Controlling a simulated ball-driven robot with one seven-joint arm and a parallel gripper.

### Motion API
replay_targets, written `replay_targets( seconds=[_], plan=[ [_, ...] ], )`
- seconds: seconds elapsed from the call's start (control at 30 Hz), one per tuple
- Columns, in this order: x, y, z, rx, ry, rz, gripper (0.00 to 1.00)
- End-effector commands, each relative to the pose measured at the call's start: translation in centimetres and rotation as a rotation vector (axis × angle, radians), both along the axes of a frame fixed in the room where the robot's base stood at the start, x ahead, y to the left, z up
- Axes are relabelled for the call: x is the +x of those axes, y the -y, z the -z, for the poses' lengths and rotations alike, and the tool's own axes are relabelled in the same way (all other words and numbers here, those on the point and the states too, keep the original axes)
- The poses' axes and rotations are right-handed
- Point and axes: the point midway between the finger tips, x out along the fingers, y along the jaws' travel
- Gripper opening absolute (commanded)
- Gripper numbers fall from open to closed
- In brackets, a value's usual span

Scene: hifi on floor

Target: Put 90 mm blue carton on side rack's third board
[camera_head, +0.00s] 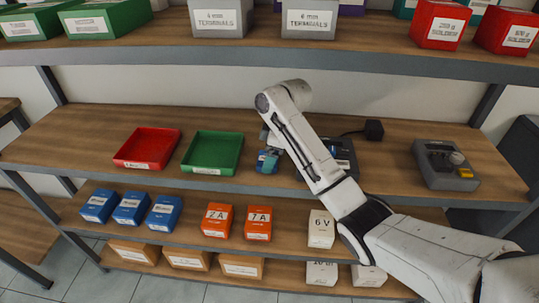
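Three blue cartons with white labels stand in a row on the left of the lower board: a left one (98,206), a middle one (131,208) and a right one (164,213). Their label text is too small to read, so I cannot tell which is the 90 mm one. My gripper (268,160) is above the front of the middle board, just right of the green tray. Blue shows at its fingertips, but I cannot tell whether it is a held carton or part of the gripper. A rack edge (8,105) shows at the far left; its boards are mostly out of view.
A red tray (147,148) and a green tray (212,152) lie on the middle board (90,130). A grey device (445,165) stands at right, another partly behind my arm. Orange cartons (237,222) and white cartons (321,229) share the lower board. Boxes line the top board.

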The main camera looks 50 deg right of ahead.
Motion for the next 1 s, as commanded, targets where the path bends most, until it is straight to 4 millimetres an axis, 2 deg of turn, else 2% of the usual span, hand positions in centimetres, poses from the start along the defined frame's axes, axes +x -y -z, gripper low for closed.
replay_targets(
  seconds=[0.13, 0.17, 0.37, 0.67, 0.77, 1.0],
  plan=[
    [0.0, 0.0, 0.3, 0.001, -0.001, 0.000, 0.50],
    [0.0, 0.0, 0.2, 0.001, -0.001, 0.000, 0.81],
    [0.0, 0.0, 0.2, 0.001, -0.001, 0.000, 1.00],
    [0.0, 0.0, -0.2, 0.000, 0.002, -0.001, 1.00],
    [-0.2, 0.2, -1.3, 0.000, 0.003, 0.001, 1.00],
    [-1.0, 0.8, -5.2, 0.000, 0.003, 0.000, 1.00]
  ],
)
